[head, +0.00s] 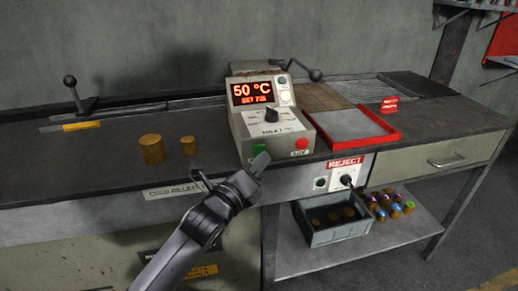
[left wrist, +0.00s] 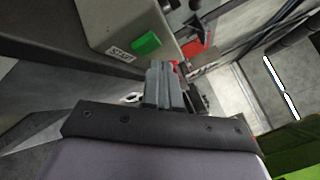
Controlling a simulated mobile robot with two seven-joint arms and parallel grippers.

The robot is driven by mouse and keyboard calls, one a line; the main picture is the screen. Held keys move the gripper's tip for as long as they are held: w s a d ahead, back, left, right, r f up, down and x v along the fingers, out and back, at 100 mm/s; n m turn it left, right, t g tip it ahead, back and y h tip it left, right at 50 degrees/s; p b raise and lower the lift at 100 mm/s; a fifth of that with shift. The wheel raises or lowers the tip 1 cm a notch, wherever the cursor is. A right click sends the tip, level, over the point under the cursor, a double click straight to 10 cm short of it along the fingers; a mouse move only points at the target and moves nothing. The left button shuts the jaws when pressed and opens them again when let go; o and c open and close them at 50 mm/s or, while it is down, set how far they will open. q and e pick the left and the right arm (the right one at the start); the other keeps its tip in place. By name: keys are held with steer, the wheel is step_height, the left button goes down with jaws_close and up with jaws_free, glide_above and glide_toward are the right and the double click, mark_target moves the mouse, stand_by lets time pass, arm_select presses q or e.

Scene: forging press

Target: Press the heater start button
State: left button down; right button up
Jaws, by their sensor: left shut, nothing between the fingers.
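The heater control box (head: 270,125) stands on the bench with a lit display (head: 252,93) reading 50 °C. A green button (head: 258,149) is at the lower left of its front, partly hidden by my fingertips. The left wrist view shows this green button (left wrist: 146,43) beside a START label (left wrist: 120,53). My left gripper (head: 260,163) is shut and empty, just in front of and below the button. In the left wrist view its fingers (left wrist: 165,85) point toward the box and appear apart from the button. My right gripper is in neither view.
Two brass cylinders (head: 152,149) stand left on the bench. A grey bin (head: 337,233) stands on the lower shelf.

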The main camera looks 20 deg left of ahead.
arm_select(q)
steer(key=s+d, duration=0.1)
steer(key=s, duration=0.1)
steer(key=s+d+p, duration=0.1)
steer(key=s, duration=0.1)
steer(key=shift+d, duration=0.4)
steer(key=shift+f, duration=0.1)
stand_by(0.7)
steer(key=s+a+f+n+g+y+p, duration=0.1)
steer(key=s+f+n+g, duration=0.3)
steer(key=s+f+n, duration=0.6)
steer(key=s+a+f+n+g+p, duration=0.4)
steer(key=s+f+n, duration=0.6)
steer(key=n, duration=0.6)
steer(key=shift+s+f+y, duration=0.4)
steer(key=shift+s, duration=0.75)
